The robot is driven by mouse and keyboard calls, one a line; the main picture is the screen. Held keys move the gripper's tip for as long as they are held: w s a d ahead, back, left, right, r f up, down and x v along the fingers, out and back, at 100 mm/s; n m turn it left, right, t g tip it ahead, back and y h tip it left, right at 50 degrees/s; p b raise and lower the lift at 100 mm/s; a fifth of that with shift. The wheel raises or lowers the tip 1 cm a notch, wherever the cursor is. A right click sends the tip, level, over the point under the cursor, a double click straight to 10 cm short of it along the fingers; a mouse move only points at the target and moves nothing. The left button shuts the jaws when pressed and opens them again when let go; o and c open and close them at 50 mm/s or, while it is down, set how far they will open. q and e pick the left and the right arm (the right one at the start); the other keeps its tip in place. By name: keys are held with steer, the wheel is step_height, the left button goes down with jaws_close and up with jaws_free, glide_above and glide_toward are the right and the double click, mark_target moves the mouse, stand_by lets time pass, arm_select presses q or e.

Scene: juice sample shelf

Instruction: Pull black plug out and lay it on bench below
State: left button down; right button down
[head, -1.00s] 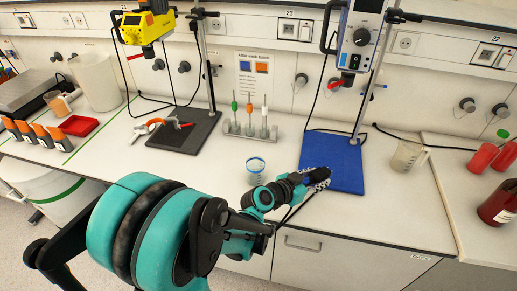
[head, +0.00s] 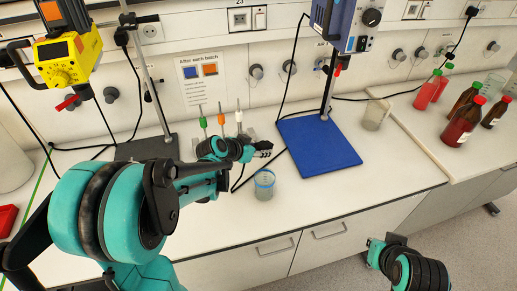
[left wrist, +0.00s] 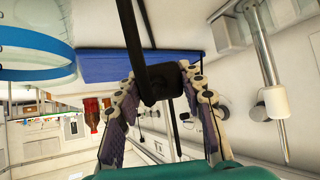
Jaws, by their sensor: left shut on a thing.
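My left gripper (head: 264,149) is above the bench (head: 330,195), between the pipette rack and the blue stand base. In the left wrist view its two fingers (left wrist: 160,112) are closed on a black plug (left wrist: 160,82), with a thick black cord (left wrist: 132,30) running from it. In the head view the plug is too small to make out in the fingers; a black cord hangs below them. Part of my right arm (head: 405,268) shows at the lower right; its jaws cannot be made out.
The blue stand base (head: 318,147) lies to the right. A jug (head: 376,114) and bottles (head: 461,123) stand farther right. The bench front between beaker and right side is bare.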

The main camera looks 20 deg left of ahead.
arm_select(q)
steer(key=shift+f, duration=0.2)
steer(key=shift+s+f+b, duration=0.1)
steer(key=shift+f+b, duration=0.15)
steer(key=shift+b, duration=0.2)
step_height(320, 180, down, 5)
steer(key=b, duration=0.4)
steer(key=shift+f, duration=0.15)
steer(key=c, duration=0.9)
jaws_free()
steer(key=shift+o, duration=0.2)
